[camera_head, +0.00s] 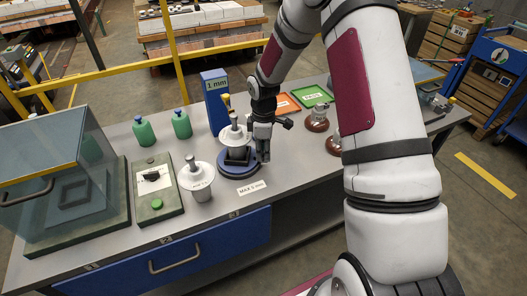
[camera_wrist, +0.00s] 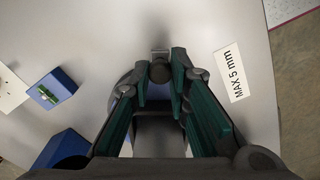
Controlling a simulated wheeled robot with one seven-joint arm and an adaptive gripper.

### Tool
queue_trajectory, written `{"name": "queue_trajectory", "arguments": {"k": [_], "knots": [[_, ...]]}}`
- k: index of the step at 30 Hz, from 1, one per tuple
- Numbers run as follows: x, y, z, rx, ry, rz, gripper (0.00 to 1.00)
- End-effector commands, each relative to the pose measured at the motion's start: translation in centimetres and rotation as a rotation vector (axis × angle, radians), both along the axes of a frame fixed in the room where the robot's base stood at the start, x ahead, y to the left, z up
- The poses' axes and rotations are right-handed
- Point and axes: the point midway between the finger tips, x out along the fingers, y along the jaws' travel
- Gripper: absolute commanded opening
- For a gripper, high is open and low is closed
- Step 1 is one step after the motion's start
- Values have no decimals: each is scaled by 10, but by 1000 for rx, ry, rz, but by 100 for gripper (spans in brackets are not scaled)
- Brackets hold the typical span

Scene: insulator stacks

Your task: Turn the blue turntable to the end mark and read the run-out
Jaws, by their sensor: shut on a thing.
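The blue turntable (camera_head: 227,170) stands on the grey bench. It carries a dark block (camera_head: 238,156) with a white disc-shaped insulator (camera_head: 236,134) on top. My gripper (camera_head: 262,157) reaches down at the turntable's right side. In the wrist view my gripper (camera_wrist: 160,84) is shut on a dark round knob (camera_wrist: 159,71), seemingly the turntable's handle. Much of the turntable is hidden behind the fingers there. A blue box marked "1 mm" (camera_head: 214,85) stands behind the turntable. I cannot make out an end mark or a run-out reading.
A "MAX 5 mm" card (camera_head: 251,187) lies in front of the turntable. A white insulator (camera_head: 197,179) stands to its left, with green bottles (camera_head: 144,131) and a glass case (camera_head: 50,160) beyond. Brown insulators (camera_head: 317,119) and orange (camera_head: 286,103) and green (camera_head: 311,95) trays are at right.

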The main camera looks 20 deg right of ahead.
Motion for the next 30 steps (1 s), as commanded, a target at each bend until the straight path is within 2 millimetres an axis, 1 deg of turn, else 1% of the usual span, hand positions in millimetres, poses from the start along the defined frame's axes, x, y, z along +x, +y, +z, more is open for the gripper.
{"name": "queue_trajectory", "arguments": {"k": [4, 5, 6, 7, 8, 16, 20, 23, 30], "knots": [[0, 0, 0, -1, 0, 0, 0], [0, 0, 0, -1, 0, 0, 19], [0, 0, 0, -1, 0, -1, 28], [0, 0, 0, -1, 0, -1, 35], [0, 0, 0, -1, 0, -1, 38], [0, 0, 0, 0, 0, -1, 38], [1, 0, 7, -1, -2, -1, 38], [1, 0, 21, -1, -4, 0, 38], [1, -1, 70, -2, -5, -2, 38]]}}
